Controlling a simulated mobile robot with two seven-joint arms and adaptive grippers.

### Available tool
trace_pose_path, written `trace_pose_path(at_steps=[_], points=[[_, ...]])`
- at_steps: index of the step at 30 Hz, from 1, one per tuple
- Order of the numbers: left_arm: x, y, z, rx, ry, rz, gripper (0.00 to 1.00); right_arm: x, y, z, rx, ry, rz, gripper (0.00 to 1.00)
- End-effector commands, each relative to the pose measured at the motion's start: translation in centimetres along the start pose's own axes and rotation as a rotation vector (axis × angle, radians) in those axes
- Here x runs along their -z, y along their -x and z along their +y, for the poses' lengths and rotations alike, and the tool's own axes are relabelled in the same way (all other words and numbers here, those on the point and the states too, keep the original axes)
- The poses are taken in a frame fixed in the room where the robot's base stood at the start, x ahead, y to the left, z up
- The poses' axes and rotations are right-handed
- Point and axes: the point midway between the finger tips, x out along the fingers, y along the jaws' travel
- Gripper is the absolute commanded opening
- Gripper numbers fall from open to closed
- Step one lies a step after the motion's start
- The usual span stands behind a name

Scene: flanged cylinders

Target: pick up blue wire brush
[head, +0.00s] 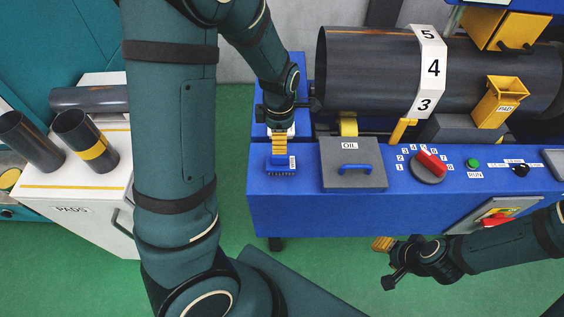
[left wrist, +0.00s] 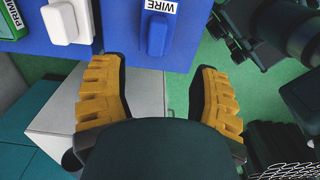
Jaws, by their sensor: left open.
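The blue wire brush (head: 282,163) is at the left end of the blue bench, with dark bristles along its lower edge and a small white label beside it. In the left wrist view its blue handle (left wrist: 157,36) shows next to a label reading WIRE. My left gripper (head: 279,148) is right by the brush in the head view, partly hiding its upper part. In the left wrist view the yellow fingers (left wrist: 158,70) are apart and empty, with the handle ahead of the gap between them. My right gripper (head: 383,243) hangs in front of the bench; its finger gap is not clear.
A white-handled tool (left wrist: 66,22) by a PRIMER label sits left of the brush. On the bench are a grey OIL lid (head: 353,175), a red knob (head: 431,161) and a large dark flanged cylinder (head: 370,68).

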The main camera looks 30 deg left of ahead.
Motion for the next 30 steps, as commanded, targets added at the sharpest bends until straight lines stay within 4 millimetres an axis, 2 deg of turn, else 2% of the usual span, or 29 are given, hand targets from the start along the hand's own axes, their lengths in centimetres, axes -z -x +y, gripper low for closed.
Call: trace_pose_path(at_steps=[1, 6, 14, 21, 24, 30], points=[[0.1, -1.4, 0.0, 0.003, 0.002, 0.003, 0.62, -0.1, -0.5, 0.2, -0.001, 0.0, 0.0, 0.47], [0.1, -4.0, 0.0, 0.002, 0.0, 0.002, 0.62, -0.1, -1.1, 0.3, -0.002, 0.0, 0.0, 0.47], [0.0, -5.7, 0.1, 0.001, -0.002, 0.001, 0.62, -0.2, -1.4, 0.4, -0.003, 0.0, 0.0, 0.47], [-0.2, -9.1, 0.4, 0.001, -0.002, 0.001, 0.62, -0.2, -2.1, 0.7, -0.004, 0.001, 0.0, 0.47], [-0.3, -10.0, 0.4, 0.0, -0.002, 0.0, 0.62, -0.3, -2.2, 0.7, -0.004, 0.001, 0.0, 0.47], [-0.3, -10.2, 0.5, -0.002, -0.002, -0.001, 0.62, -0.3, -2.2, 0.7, -0.004, 0.001, 0.0, 0.47]])
